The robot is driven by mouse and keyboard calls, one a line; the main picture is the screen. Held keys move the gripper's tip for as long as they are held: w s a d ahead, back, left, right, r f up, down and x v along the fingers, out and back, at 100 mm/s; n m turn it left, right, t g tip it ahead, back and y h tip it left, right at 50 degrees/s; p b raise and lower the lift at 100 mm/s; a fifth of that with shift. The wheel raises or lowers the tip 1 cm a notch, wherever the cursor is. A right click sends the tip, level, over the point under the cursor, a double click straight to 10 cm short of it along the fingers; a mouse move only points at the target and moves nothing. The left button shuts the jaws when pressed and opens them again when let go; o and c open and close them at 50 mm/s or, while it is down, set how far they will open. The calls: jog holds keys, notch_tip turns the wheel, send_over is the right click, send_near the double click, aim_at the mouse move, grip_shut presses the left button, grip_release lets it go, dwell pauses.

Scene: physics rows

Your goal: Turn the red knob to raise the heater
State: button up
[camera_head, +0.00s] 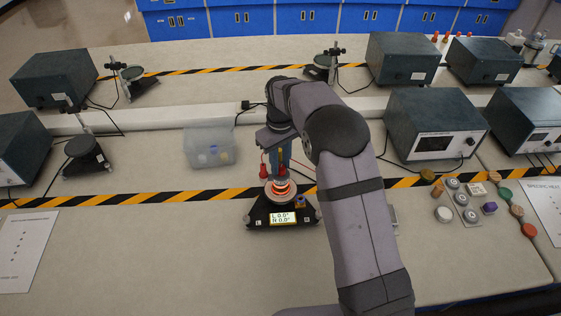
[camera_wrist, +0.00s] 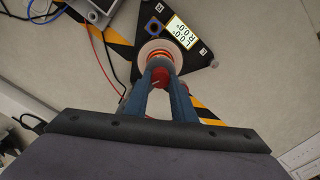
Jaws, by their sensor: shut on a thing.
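The heater stand is a black triangular base (camera_head: 284,222) with a round pale plate and a glowing orange-red coil (camera_head: 281,188). Its small display (camera_head: 283,217) reads 0.0 on both lines. My gripper (camera_head: 279,163) points down just above the coil. In the wrist view my gripper (camera_wrist: 160,92) is shut on the red knob (camera_wrist: 160,76), with one blue finger on each side. The coil (camera_wrist: 160,57) and the black base (camera_wrist: 205,57) show just beyond the fingertips. My arm and fingers hide much of the knob in the head view.
Red plugs and leads hang close beside my gripper. A clear plastic box (camera_head: 209,147) stands to the left. A grey instrument (camera_head: 436,125) and several small weights (camera_head: 443,213) are at the right.

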aim_at(280, 167)
jog(key=n, duration=0.4)
jog(key=shift+n, duration=0.3)
dwell(0.3)
jog(key=o, duration=1.1)
jog(key=shift+c, duration=0.2)
jog(key=shift+r+b, duration=1.05)
jog(key=shift+r, duration=2.65)
